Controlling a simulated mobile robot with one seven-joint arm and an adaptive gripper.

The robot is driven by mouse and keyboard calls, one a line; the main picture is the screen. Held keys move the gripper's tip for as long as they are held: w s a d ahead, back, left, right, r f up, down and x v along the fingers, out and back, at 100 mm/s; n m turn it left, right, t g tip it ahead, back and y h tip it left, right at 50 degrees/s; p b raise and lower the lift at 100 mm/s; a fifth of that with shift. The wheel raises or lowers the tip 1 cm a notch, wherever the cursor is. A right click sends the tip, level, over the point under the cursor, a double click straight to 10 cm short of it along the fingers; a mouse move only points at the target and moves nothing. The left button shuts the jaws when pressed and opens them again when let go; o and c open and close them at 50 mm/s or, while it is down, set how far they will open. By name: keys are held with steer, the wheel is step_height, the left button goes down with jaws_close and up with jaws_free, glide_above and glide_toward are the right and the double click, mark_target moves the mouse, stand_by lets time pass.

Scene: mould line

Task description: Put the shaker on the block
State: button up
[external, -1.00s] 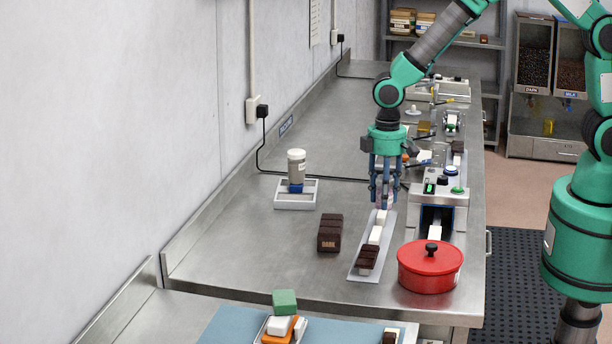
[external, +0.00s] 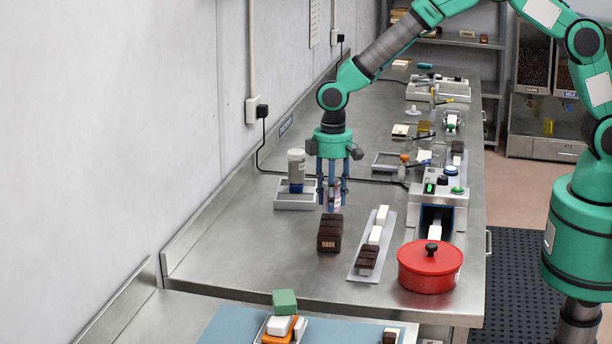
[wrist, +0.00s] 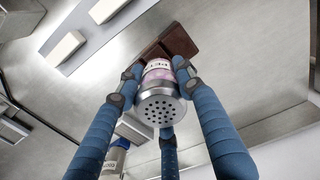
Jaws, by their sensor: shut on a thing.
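The shaker's lower part (external: 334,203) shows between the fingers in the external view. The dark brown block (external: 328,242), marked DARK, lies on the steel bench just below the fingers. In the wrist view the block (wrist: 178,42) shows beyond the shaker's lower end. I cannot tell whether the shaker touches the block.
A red pot (external: 430,268) stands at front right. A grey-capped jar (external: 296,160) stands on a white scale (external: 284,201) behind left. Bench left of the block is clear.

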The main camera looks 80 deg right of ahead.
steer(key=shift+w, duration=0.1)
stand_by(0.3)
steer(key=shift+f, duration=1.7)
steer(key=shift+f, duration=0.2)
steer(key=o, duration=1.2)
steer(key=shift+r, duration=0.2)
step_height(320, 180, up, 12)
